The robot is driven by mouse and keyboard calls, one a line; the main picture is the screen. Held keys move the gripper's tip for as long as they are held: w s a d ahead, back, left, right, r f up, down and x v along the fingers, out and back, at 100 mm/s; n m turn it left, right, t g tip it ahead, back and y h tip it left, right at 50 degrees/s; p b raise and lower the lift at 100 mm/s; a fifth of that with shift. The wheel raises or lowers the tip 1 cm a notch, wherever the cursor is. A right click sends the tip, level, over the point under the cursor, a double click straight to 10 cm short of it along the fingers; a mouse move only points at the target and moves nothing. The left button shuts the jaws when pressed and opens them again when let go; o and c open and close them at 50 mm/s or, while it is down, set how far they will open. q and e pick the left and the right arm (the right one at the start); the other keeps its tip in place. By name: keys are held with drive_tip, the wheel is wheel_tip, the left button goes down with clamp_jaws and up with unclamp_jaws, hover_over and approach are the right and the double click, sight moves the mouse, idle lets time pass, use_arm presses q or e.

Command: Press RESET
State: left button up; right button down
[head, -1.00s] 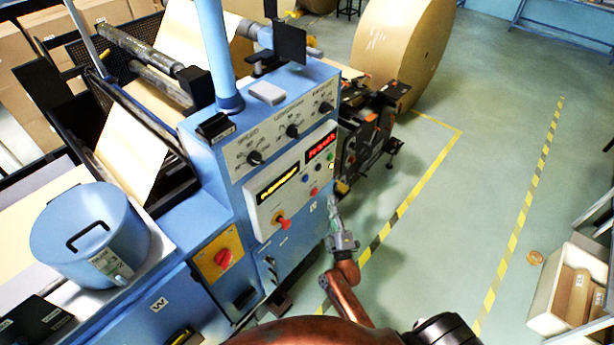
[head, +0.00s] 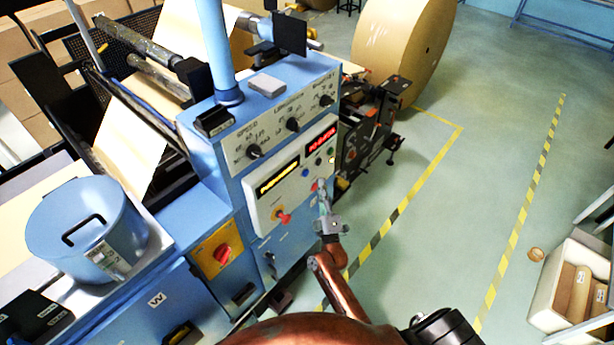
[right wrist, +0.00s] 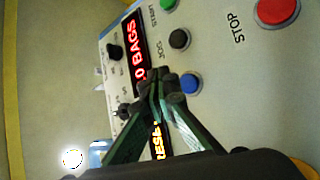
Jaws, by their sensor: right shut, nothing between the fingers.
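The blue machine's pale control panel (head: 292,185) carries several push buttons. A blue button (head: 305,173) sits beside a black one; in the right wrist view the blue button (right wrist: 190,83) is just right of my fingertips, its label not readable. My right gripper (head: 321,187) is in front of the panel's lower right, near the red button; in the right wrist view its fingers (right wrist: 158,88) are shut and empty, partly covering the displays. I cannot tell whether they touch the panel. Letters "RESE" show on the yellow display (right wrist: 157,140). My left gripper is not in view.
The red STOP button (right wrist: 278,10), black JOG button (right wrist: 179,39) and green START button (right wrist: 168,5) are close by. A red display (head: 321,140), knobs (head: 254,151) and a red-orange switch (head: 284,217) share the machine front. Open floor (head: 470,190) lies to the right.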

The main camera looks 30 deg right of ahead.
sight(306, 173)
drive_tip(key=shift+w+a, duration=0.35)
drive_tip(key=shift+w, duration=0.4)
drive_tip(key=shift+w+a, duration=0.3)
drive_tip(key=shift+w, duration=0.45)
drive_tip(key=shift+w, duration=0.15)
drive_tip(key=shift+w+a, duration=0.15)
drive_tip(key=shift+w, duration=0.05)
idle(0.3)
drive_tip(key=shift+w+a, duration=0.2)
drive_tip(key=shift+w, duration=0.25)
idle(0.9)
drive_tip(key=shift+s+d+p, duration=0.35)
drive_tip(key=shift+s+p, duration=0.1)
drive_tip(key=shift+s, duration=0.4)
